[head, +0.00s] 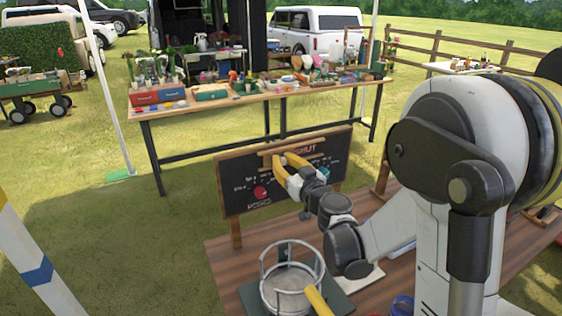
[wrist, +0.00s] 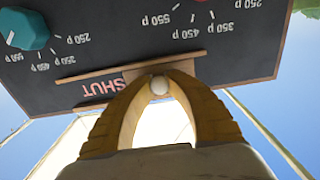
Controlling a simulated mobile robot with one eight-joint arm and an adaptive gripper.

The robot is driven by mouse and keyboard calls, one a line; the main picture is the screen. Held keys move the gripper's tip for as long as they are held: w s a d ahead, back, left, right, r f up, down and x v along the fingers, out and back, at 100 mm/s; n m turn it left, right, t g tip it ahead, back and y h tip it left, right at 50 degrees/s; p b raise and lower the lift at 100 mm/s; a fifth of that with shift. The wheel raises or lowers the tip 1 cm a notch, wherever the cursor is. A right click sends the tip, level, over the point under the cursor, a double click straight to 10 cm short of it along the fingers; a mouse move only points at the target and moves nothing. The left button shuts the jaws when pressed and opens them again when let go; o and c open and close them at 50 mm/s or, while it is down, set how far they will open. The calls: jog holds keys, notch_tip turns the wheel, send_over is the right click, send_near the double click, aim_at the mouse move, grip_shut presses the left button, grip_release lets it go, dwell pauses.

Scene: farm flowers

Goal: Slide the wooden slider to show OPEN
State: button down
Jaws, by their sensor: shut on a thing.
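The dark board (head: 235,185) stands upright in a wooden frame, and the word SHUT (head: 303,148) shows near its top. In the wrist view the board (wrist: 100,30) is upside down, with SHUT (wrist: 100,88) readable left of the wooden slider (wrist: 132,75). The slider sits between thin wooden rails (wrist: 85,74). My gripper (wrist: 159,88) is shut on the slider's pale round knob (wrist: 159,85). In the head view my gripper's yellow fingers (head: 283,160) reach the board's top from the right. They partly hide the slider; no OPEN lettering shows.
A red knob (head: 260,192) is on the board, and a teal knob (wrist: 27,29) shows in the wrist view. A wire-ringed holder (head: 290,275) stands on the wooden table (head: 228,262) before the board. A cluttered long table (head: 255,96) stands behind.

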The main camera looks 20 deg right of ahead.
aim_at(307, 149)
jog(key=d, duration=0.3)
jog(key=w+d, duration=0.1)
jog(key=d, duration=0.5)
jog(key=shift+w+d+b, duration=0.25)
jog(key=shift+w+b, duration=0.1)
jog(key=shift+w, duration=0.05)
jog(key=c, duration=1.3)
grip_release()
jog(key=shift+d, duration=0.15)
jog(key=s, duration=0.4)
jog(key=s+d, duration=0.1)
jog(key=s, duration=0.3)
jog(key=s+d, duration=0.1)
jog(key=s, duration=0.3)
